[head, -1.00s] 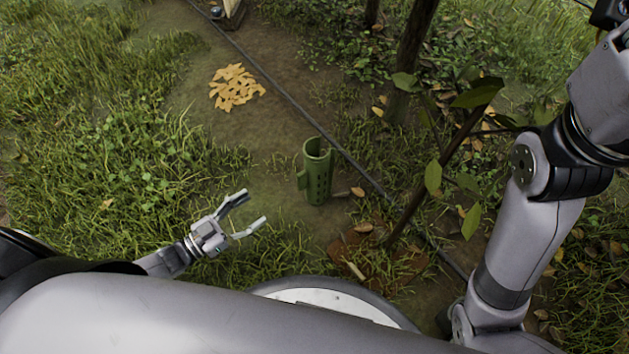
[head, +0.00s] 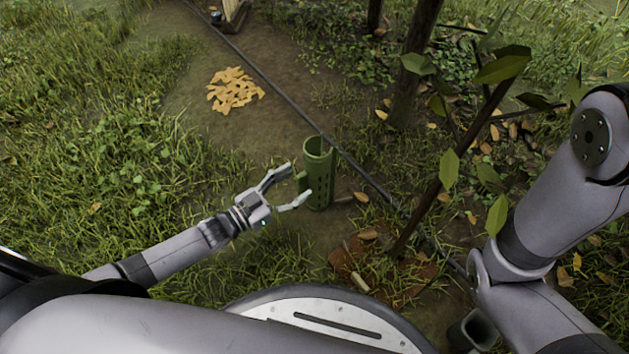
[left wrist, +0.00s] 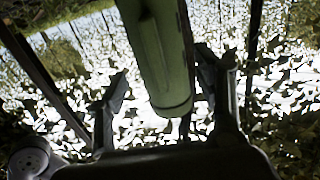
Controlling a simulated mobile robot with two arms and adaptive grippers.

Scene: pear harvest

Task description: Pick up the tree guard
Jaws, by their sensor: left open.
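The tree guard (head: 319,178) is a green, open-topped tube with slots in its side, standing upright on bare soil in the middle of the head view. My left gripper (head: 299,180) is open and empty, close to the guard's left side with its fingertips pointing at it. In the left wrist view the guard (left wrist: 160,52) shows between the spread fingers of the left gripper (left wrist: 165,85). I cannot tell whether a finger touches it. My right arm shows at the right of the head view, but its gripper is out of view.
A dark hose (head: 275,90) runs diagonally behind the guard. A thin leafy sapling (head: 440,180) leans to its right, with a thicker trunk (head: 412,70) behind. A pile of yellow leaves (head: 234,90) lies farther back. Grass fills the left; bare soil lies behind the guard.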

